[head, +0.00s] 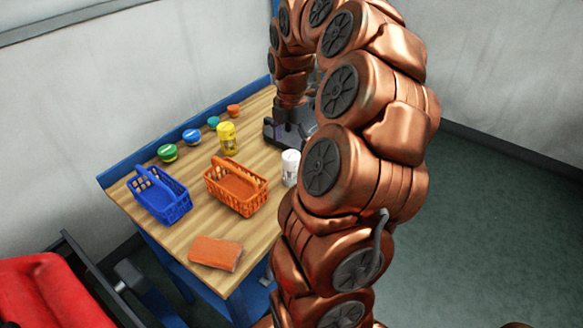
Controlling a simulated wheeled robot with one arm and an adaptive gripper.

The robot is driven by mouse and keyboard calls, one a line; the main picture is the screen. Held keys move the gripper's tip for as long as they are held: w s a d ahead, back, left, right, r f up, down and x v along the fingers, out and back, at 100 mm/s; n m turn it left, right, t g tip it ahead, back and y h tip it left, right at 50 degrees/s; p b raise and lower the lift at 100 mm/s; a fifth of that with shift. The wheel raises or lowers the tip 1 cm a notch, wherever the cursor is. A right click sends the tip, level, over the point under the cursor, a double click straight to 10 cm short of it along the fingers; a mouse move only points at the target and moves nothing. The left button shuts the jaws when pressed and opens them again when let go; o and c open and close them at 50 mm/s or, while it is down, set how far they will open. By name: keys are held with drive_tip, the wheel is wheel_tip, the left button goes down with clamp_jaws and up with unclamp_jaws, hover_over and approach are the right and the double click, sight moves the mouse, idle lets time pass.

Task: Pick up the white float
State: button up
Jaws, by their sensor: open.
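A white cylinder (290,168), which looks like the white float, stands upright on the wooden workbench (188,228), to the right of the orange basket. My copper arm passes close by its right side in the picture. My gripper (278,133) is dark and sits over the far right part of the bench, beyond the white cylinder and apart from it in the picture. It is open, and no object shows in it. My arm hides part of the gripper and the right part of the bench.
An orange basket (236,204) and a blue basket (160,206) stand mid-bench. A yellow canister (228,138) and jars, green (167,153), blue (192,136), teal (213,122) and orange (233,111), line the back. An orange block (215,252) lies at the front. Floor at right is clear.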

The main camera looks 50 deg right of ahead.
sight(291, 155)
drive_tip(key=shift+w+d+f+p, duration=0.15)
drive_tip(key=shift+f+p, duration=0.35)
drive_tip(key=shift+f, duration=1.05)
drive_tip(key=shift+w+d+f+p, duration=0.1)
drive_tip(key=shift+f+p, duration=0.4)
drive_tip(key=shift+f, duration=1)
drive_tip(key=shift+c, duration=0.2)
drive_tip(key=c, duration=1.2)
